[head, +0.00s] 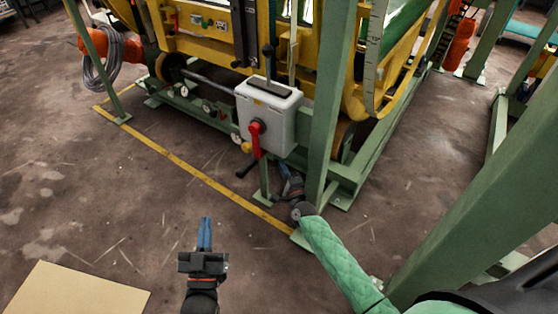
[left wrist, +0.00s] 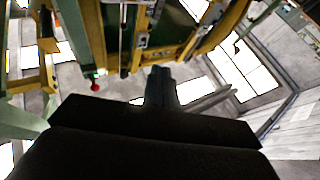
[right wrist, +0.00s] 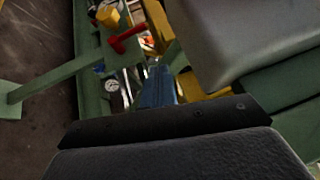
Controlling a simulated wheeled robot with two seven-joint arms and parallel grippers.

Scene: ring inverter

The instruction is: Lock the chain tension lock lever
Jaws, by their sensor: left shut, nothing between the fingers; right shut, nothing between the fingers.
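A red lever (head: 257,140) hangs roughly downward on the front of a grey control box (head: 270,115). I cannot tell for certain whether it is the chain tension lock lever. My right gripper (head: 289,181) is shut and empty, low beside the green post. In the right wrist view, its blue fingers (right wrist: 158,88) point toward machine parts, with a red handle (right wrist: 128,38) beyond.
The green post (head: 330,100) stands between the box and the right side of the scene. The yellow machine frame (head: 200,45) is behind. A yellow floor line (head: 180,162) runs along its front.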

